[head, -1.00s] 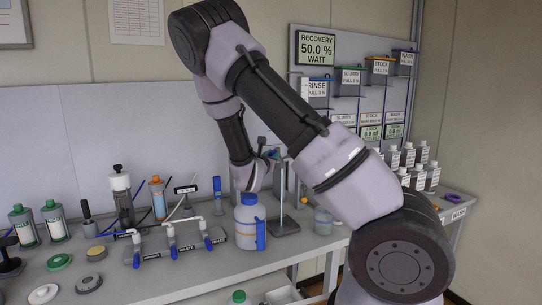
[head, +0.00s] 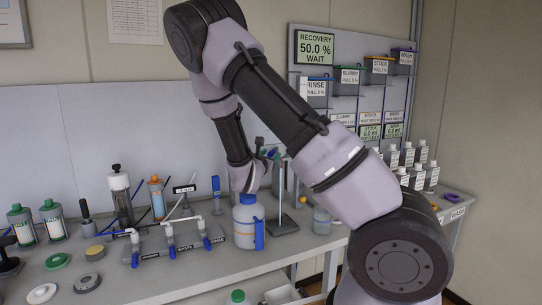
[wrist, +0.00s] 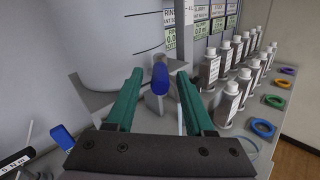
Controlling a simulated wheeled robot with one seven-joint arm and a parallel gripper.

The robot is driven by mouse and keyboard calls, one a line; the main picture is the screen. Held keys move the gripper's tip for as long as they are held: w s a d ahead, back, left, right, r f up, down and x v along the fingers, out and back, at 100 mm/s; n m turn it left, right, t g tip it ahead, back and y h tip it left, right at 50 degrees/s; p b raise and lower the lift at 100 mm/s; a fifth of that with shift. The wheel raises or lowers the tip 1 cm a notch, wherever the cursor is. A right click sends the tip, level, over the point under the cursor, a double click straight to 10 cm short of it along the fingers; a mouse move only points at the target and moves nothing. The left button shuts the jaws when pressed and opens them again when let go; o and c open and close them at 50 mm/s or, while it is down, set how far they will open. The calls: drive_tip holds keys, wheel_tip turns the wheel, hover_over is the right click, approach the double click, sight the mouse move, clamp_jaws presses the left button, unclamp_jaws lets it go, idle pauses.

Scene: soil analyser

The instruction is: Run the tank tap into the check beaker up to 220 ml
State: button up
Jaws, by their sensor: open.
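A large whitish tank (wrist: 95,40) with black level lines fills the upper left of the wrist view. A blue tap lever (wrist: 160,78) on a pale stem stands at its lower right. My gripper (wrist: 158,84) is open, its green fingers on either side of the lever; I cannot tell whether they touch it. In the head view my gripper (head: 270,154) is small and partly hidden by my arm. A clear beaker (head: 322,221), probably the check beaker, stands on the bench right of the stand; its level is unreadable.
Several labelled bottles (wrist: 232,85) stand in rows at the right, with coloured rings (wrist: 263,127) beside them. A blue-capped jug (head: 248,228) and a rack of blue-tipped taps (head: 172,246) are left of the stand (head: 282,222). A display (head: 316,48) reads "RECOVERY 50.0 % WAIT".

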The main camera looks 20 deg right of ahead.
drive_tip(key=v, duration=0.9)
drive_tip(key=shift+s+a, duration=0.2)
drive_tip(key=shift+s, duration=0.05)
drive_tip(key=s+d+r+m+g+y, duration=0.1)
drive_tip(key=s+d+r+m+g, duration=0.2)
drive_tip(key=s+d+m+g, duration=1.3)
drive_tip(key=s+a+r+m+t+y, duration=0.8)
drive_tip(key=a+r+m+y, duration=0.3)
drive_tip(key=a+r+m, duration=0.2)
drive_tip(key=shift+s+a+r+m, duration=0.25)
drive_tip(key=shift+s+r+m, duration=0.3)
drive_tip(key=shift+s+m, duration=0.45)
drive_tip(key=shift+w, duration=0.1)
drive_tip(key=shift+c, duration=0.2)
